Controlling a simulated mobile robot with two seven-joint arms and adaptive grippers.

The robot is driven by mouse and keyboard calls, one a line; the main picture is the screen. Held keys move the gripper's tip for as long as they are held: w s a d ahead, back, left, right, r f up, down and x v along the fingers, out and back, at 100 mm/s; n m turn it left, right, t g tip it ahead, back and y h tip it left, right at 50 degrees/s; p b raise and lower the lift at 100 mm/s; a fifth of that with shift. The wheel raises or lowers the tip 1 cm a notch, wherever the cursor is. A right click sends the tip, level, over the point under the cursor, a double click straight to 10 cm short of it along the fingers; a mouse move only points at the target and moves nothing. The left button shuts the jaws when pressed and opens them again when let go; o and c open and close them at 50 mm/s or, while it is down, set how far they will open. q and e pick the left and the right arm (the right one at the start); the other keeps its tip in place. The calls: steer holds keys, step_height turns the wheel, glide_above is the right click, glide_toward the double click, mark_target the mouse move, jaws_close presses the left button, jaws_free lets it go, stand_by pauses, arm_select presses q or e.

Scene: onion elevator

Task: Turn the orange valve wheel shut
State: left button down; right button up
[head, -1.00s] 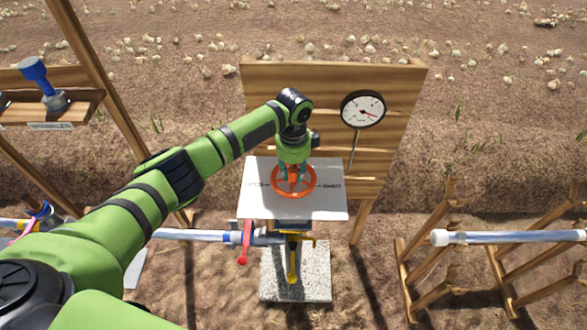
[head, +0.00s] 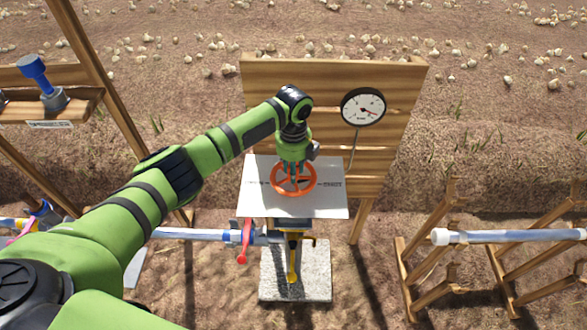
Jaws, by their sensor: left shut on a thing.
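The orange valve wheel (head: 293,193) lies flat over a white plate (head: 330,203) with dark lettering, which reads like "SHUT" on its right side. My left gripper (head: 292,180) comes down from above onto the wheel, its fingers at the spokes and hub, shut on it. The arm partly hides the far side of the wheel and the plate. My right gripper does not show.
A round gauge (head: 363,109) sits on a wooden board (head: 400,95) behind the plate. A red lever (head: 244,243) and a yellow lever (head: 293,262) hang below. A pale pipe (head: 510,236) rests on wooden stands at right. A blue-topped fitting (head: 36,75) stands on a shelf at left.

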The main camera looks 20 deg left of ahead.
arm_select(q)
steer(key=shift+a+m, duration=0.1)
steer(key=shift+m, duration=1.5)
steer(key=c, duration=0.9)
jaws_free()
steer(key=shift+c, duration=0.2)
step_height(320, 180, up, 12)
